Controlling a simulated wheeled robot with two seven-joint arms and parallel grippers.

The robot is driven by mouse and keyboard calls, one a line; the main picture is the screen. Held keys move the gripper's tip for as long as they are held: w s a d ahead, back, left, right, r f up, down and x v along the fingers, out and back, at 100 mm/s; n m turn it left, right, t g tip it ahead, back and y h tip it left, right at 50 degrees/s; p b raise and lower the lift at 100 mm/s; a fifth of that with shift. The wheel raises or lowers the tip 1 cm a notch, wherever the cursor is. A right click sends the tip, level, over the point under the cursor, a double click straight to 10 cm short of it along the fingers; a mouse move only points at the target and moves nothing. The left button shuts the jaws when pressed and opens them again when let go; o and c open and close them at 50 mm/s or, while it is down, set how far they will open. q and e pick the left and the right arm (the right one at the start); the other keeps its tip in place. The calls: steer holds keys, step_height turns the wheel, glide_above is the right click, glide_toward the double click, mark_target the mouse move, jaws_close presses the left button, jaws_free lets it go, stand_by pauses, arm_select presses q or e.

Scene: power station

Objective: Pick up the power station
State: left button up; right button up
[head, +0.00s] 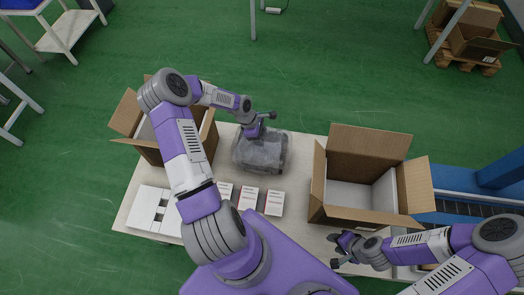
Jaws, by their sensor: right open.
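The power station (262,155) is a grey, boxy thing that looks wrapped in clear plastic. It sits on the table (304,150) between two cardboard boxes. My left gripper (258,126) is over its far top edge, pointing down. It overlaps the power station in the picture; whether its fingers touch it or are shut cannot be told. My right gripper (340,251) is open and empty near the table's front edge, in front of the right box.
An open cardboard box (362,188) with a pale lining stands right of the power station. Another open box (152,150) stands left, partly behind my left arm. Several small white boxes (248,198) lie in front. A white packing piece (150,208) lies front left. A blue conveyor (460,182) is at right.

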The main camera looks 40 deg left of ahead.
arm_select(q)
steer(key=shift+f, duration=0.25)
stand_by(0.3)
jaws_close()
stand_by(0.4)
stand_by(1.0)
steer(key=shift+w+r, duration=0.15)
steer(key=shift+w, duration=0.05)
